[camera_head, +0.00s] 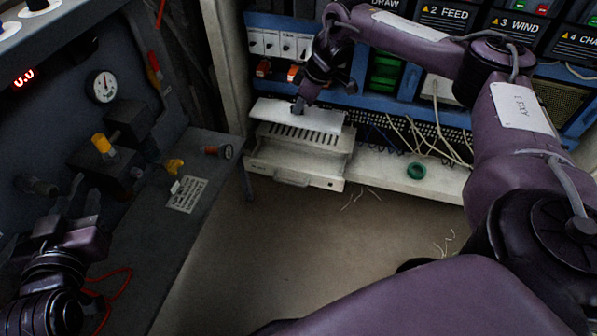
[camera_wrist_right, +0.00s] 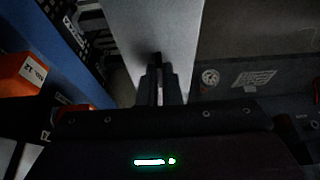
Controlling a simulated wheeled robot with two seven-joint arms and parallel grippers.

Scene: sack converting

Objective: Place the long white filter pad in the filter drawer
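The long white filter pad (camera_head: 325,119) is above the slotted light-grey housing in the head view. It shows as a pale strip running away from the fingers in the right wrist view (camera_wrist_right: 152,30). My right gripper (camera_head: 299,106) is closed on it from above; the fingers (camera_wrist_right: 160,72) show close together at the pad. The filter drawer (camera_head: 297,165) is a light-grey tray with a front handle, below the slotted top. The pad hides part of that housing. My left gripper (camera_head: 84,190) is at the lower left, fingers apart and apparently empty.
A green tape ring (camera_head: 416,171) lies on the pale ledge right of the drawer. Loose cables (camera_head: 430,135) hang behind it. The floor before the drawer is mostly clear.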

